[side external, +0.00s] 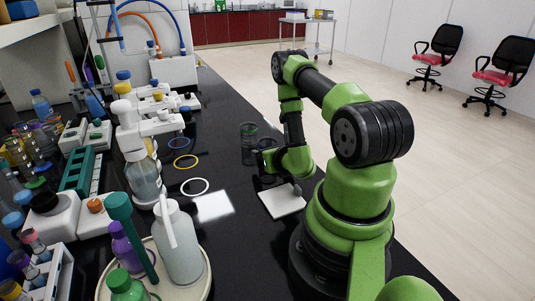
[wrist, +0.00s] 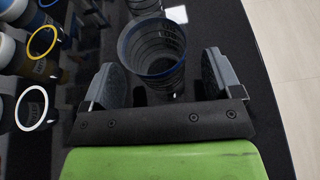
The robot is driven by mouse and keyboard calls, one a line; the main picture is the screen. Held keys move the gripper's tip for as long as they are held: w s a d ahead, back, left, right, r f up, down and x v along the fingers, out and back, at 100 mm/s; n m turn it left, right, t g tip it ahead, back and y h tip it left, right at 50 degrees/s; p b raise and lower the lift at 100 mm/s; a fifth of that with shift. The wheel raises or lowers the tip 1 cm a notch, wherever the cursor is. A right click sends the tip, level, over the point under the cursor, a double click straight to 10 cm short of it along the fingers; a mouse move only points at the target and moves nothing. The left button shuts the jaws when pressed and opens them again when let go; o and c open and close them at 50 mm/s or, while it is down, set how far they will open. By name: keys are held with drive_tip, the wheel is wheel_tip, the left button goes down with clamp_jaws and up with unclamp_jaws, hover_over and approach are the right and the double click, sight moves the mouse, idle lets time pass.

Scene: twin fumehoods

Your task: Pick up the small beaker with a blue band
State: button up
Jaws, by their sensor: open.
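A clear beaker with a blue band at its rim (wrist: 152,50) stands upright between the fingers of my gripper (wrist: 160,72) in the wrist view. The fingers are open, one on each side, with a gap visible on the right; contact on the left is hard to judge. In the side external view my gripper (side external: 270,172) is low over the black counter, and a dark clear beaker (side external: 267,146) shows beside it, partly hidden by the arm.
Another clear beaker (side external: 248,131) stands close behind. Blue (side external: 180,143), yellow (side external: 186,161) and white (side external: 195,187) rings show to the left. A white square pad (side external: 282,201) lies near my gripper. Bottles on a round tray (side external: 196,290) and racks crowd the left side.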

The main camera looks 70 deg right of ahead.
drive_tip(key=shift+x, duration=1.2)
drive_tip(key=c, duration=1)
drive_tip(key=shift+r, duration=0.1)
